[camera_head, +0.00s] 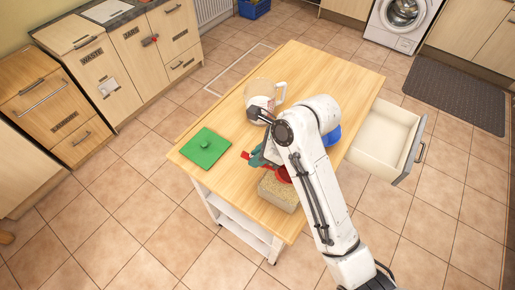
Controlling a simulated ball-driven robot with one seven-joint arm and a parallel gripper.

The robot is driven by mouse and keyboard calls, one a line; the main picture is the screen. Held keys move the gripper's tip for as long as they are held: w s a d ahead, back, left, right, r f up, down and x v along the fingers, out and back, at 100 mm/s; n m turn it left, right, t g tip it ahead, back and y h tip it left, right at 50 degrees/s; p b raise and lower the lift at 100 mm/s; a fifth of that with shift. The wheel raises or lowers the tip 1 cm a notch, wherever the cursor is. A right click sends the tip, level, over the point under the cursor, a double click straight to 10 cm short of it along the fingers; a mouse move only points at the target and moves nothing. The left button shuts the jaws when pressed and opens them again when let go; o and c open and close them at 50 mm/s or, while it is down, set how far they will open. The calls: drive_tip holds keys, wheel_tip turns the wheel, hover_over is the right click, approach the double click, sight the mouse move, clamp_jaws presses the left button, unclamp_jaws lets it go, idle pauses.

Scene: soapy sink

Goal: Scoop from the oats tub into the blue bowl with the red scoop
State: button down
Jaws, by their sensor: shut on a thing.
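The oats tub (279,193), a box filled with pale oats, stands at the near edge of the wooden table top. My gripper (257,158) is just behind the tub and is shut on the red scoop (284,175). The scoop's handle end shows left of the fingers and its red bowl part shows over the tub's far side. I cannot tell whether the scoop touches the oats or holds any. The blue bowl (333,136) stands to the right, mostly hidden behind my arm.
A green lid with a knob (205,148) lies on the table's left side. A clear jug (263,91) stands further back, partly covered by my arm. An open, empty-looking drawer (381,139) juts out right of the table. The table's far end is clear.

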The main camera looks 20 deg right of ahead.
wheel_tip(320, 180, down, 2)
drive_tip(key=shift+s+d+f, duration=0.1)
drive_tip(key=shift+d, duration=0.05)
drive_tip(key=shift+s+d+f, duration=0.15)
drive_tip(key=shift+d+f, duration=0.05)
drive_tip(key=shift+f, duration=0.45)
drive_tip(key=shift+s+d+f, duration=0.1)
drive_tip(key=shift+d+f, duration=0.05)
drive_tip(key=shift+f, duration=0.5)
drive_tip(key=shift+s+d+f, duration=0.15)
drive_tip(key=shift+d+f, duration=0.05)
drive_tip(key=shift+f, duration=0.45)
drive_tip(key=shift+r, duration=3.25)
drive_tip(key=shift+w+a+r+g+h, duration=0.2)
drive_tip(key=shift+w+a+g+h, duration=0.3)
drive_tip(key=shift+a+h, duration=0.25)
drive_tip(key=shift+w+a+r+g+h, duration=0.25)
drive_tip(key=shift+g+h, duration=0.15)
drive_tip(key=shift+h, duration=0.25)
drive_tip(key=shift+w+a+r+h, duration=0.3)
drive_tip(key=shift+w+a+r, duration=0.05)
drive_tip(key=shift+a+r, duration=0.1)
drive_tip(key=shift+f, duration=0.1)
